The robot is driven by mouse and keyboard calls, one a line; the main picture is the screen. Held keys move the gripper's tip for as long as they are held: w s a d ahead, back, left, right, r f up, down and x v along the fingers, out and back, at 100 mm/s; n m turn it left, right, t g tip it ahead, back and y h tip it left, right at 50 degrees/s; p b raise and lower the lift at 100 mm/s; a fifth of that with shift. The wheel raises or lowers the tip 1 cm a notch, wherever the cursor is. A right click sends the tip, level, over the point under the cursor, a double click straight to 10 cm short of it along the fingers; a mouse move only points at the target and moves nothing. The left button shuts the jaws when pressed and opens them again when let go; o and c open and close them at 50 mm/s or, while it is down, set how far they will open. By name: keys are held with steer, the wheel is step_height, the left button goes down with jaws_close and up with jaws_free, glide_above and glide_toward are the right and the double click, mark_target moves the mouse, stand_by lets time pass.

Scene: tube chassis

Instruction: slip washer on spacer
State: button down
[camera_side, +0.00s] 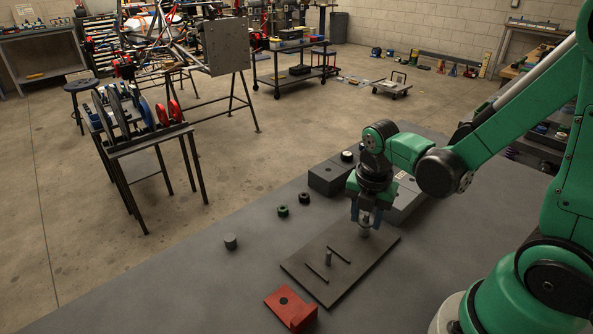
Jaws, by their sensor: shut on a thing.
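My gripper (366,226) points down over the right part of a dark plate (378,245). Its blue fingers are shut on a small pale grey piece, which looks like the washer; the fingers hide most of it and its shape is hard to tell. A short grey upright post, apparently the spacer (328,259), stands near the middle of the plate between two thin dark bars. The gripper is to the right of the spacer and farther back, apart from it. The spacer's top looks bare.
A red block (291,307) with a dark round spot lies at the plate's front left corner. Dark grey blocks (326,180) stand behind my gripper. The table left of the plate is mostly clear.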

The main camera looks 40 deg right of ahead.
steer(key=shift+f, duration=0.35)
steer(key=shift+r, duration=0.15)
steer(key=shift+r, duration=1.6)
steer(key=shift+f, duration=0.35)
steer(key=shift+f, duration=1.45)
steer(key=shift+c, duration=1.8)
jaws_free()
